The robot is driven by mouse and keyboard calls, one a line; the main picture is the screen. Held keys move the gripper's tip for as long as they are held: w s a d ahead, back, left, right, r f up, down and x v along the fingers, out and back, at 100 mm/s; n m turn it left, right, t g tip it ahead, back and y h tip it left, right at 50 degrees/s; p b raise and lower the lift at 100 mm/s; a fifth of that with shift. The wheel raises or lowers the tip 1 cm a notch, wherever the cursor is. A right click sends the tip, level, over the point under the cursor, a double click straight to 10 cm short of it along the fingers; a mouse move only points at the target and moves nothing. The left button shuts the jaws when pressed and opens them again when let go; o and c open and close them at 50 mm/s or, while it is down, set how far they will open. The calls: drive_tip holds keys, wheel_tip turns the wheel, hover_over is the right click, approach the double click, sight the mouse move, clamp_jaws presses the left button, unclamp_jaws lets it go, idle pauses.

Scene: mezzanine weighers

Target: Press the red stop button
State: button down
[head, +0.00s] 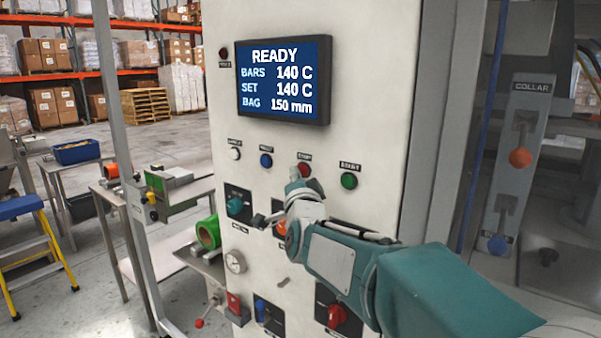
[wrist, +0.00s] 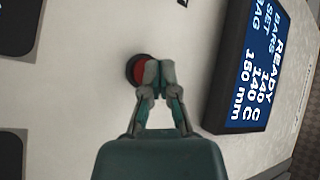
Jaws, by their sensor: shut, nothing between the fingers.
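The red stop button (head: 304,170) sits on the white control panel (head: 330,150), between a blue and a green button. In the head view it shows just above my gripper (head: 294,180). In the wrist view the red button (wrist: 139,70) shows in its dark ring, its right part hidden behind my fingertips (wrist: 156,75). My gripper is shut and empty, with its fingertips in front of or at the button. I cannot tell whether they touch it.
The screen (head: 283,80) above reads READY. A green button (head: 348,180) lies to the right, a blue button (head: 266,160) and white button (head: 235,154) to the left. A teal knob (head: 235,206), gauge (head: 235,262) and red knob (head: 337,316) stand lower on the panel.

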drive_tip(key=shift+s+a, duration=0.2)
drive_tip(key=shift+s, duration=0.05)
drive_tip(key=shift+s+a, duration=0.8)
drive_tip(key=shift+s, duration=0.2)
drive_tip(key=shift+s+a, duration=0.75)
drive_tip(key=shift+s, duration=0.25)
drive_tip(key=s+d+f+n+g, duration=0.3)
drive_tip(key=s+d+f+g, duration=0.2)
drive_tip(key=s, duration=0.5)
drive_tip(key=s+d+f+n+g+h, duration=0.1)
drive_tip(key=s+d+f+n+g, duration=0.3)
drive_tip(key=s+d+f, duration=0.3)
drive_tip(key=s+d+f+n+g+h, duration=0.1)
drive_tip(key=s+d+f+n+g, duration=0.2)
drive_tip(key=s, duration=1.2)
wheel_tip(320, 180, down, 6)
drive_tip(key=d+g, duration=0.2)
drive_tip(key=shift+d+r+g, duration=0.15)
drive_tip(key=shift+d+g, duration=0.25)
